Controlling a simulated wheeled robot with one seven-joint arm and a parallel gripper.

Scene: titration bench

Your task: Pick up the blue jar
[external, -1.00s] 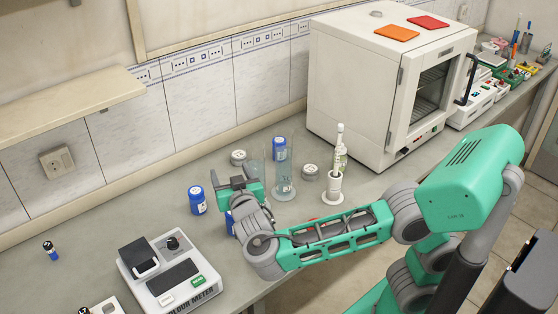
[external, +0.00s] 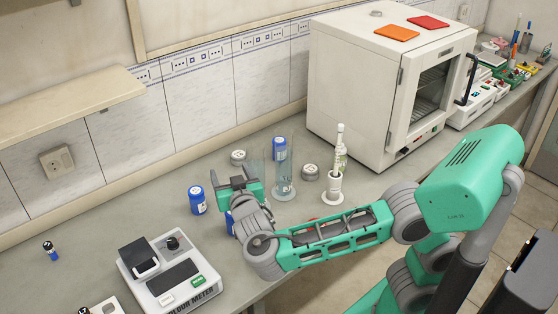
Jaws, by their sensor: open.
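Several blue jars with white labels stand on the bench. One blue jar (external: 198,200) is in the open, just left of my gripper. Another blue jar (external: 279,149) stands farther back, partly behind a clear glass cylinder (external: 284,180). A third blue jar (external: 230,223) is mostly hidden behind my wrist. My gripper (external: 233,179) is open above the bench between the left jar and the glass cylinder. I see nothing between its fingers. The view does not show its exact height or distance from the jars.
Grey lidded tins (external: 238,157) and (external: 310,172) stand near the cylinder, and a bottle in a white holder (external: 334,185) is to the right. A colour meter (external: 170,270) is at front left. A white oven (external: 385,90) blocks the back right.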

